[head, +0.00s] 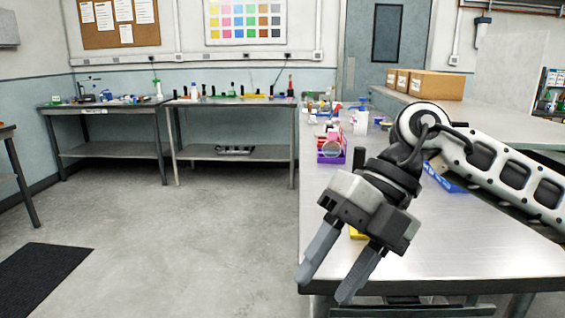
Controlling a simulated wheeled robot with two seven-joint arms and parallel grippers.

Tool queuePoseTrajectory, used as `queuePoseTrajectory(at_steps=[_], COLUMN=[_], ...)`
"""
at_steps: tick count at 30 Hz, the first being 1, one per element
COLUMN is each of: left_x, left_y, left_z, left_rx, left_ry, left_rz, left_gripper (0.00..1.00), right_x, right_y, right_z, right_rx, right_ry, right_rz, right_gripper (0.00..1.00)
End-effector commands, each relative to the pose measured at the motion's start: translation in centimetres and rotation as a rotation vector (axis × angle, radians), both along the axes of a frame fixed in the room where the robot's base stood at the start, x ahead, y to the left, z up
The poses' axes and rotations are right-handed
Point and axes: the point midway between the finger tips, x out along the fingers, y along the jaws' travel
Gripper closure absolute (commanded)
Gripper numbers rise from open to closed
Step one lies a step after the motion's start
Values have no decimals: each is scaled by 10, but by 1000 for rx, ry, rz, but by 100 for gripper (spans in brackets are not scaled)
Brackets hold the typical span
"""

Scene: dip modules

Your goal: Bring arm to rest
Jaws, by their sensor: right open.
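My right gripper (322,286) is in the head view at the lower middle right. Its two dark grey fingers are apart and point down and to the left, with nothing between them. It hangs over the near left corner of the metal table (480,245), in front of the table's left edge. My right arm comes in from the right above the table. I cannot tell how high the fingertips are relative to the tabletop. My left gripper is not in view.
A purple bin (331,150) and small bottles stand farther back on the metal table. A yellow item (357,233) and a blue item (447,182) are partly hidden by my arm. Two workbenches line the back wall.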

Motion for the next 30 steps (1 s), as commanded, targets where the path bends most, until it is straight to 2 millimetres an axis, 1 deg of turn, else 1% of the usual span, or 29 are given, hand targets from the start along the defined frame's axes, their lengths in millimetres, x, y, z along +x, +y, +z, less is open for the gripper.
queuePoseTrajectory(at_steps=[1,2,3,5,6,9,11,13,15,17,18,20,21,23,24,26,27,29,30], left_x=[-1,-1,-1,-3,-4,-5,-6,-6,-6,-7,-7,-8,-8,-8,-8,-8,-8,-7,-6], left_y=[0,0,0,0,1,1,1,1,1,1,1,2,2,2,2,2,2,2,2], left_z=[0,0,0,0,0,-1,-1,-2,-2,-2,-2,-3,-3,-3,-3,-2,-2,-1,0], left_rx=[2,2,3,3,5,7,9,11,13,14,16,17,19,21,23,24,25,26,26], left_ry=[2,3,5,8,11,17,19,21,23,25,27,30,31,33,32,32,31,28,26], left_rz=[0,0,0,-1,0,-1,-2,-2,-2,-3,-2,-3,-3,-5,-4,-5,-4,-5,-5], left_gripper=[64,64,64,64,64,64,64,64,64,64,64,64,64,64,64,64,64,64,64], right_x=[-12,-18,-26,-38,-43,-45,-38,-25,-6,11,22,36,43,49,48,41,32,15,1], right_y=[19,30,46,67,79,97,101,98,89,77,68,51,39,19,6,-13,-24,-40,-48], right_z=[-6,-7,-7,-2,3,19,26,30,25,14,1,-24,-45,-82,-110,-151,-178,-215,-236], right_rx=[106,178,285,462,581,861,1015,1173,1306,1393,1437,1478,1488,1477,1448,1383,1327,1229,1161], right_ry=[57,91,140,221,276,412,490,580,664,735,777,839,878,932,967,1014,1042,1075,1096], right_rz=[27,39,47,37,17,-88,-185,-332,-511,-685,-813,-1014,-1157,-1376,-1526,-1736,-1863,-2034,-2132], right_gripper=[51,51,51,51,51,51,51,51,51,51,51,51,51,51,51,51,51,51,51])
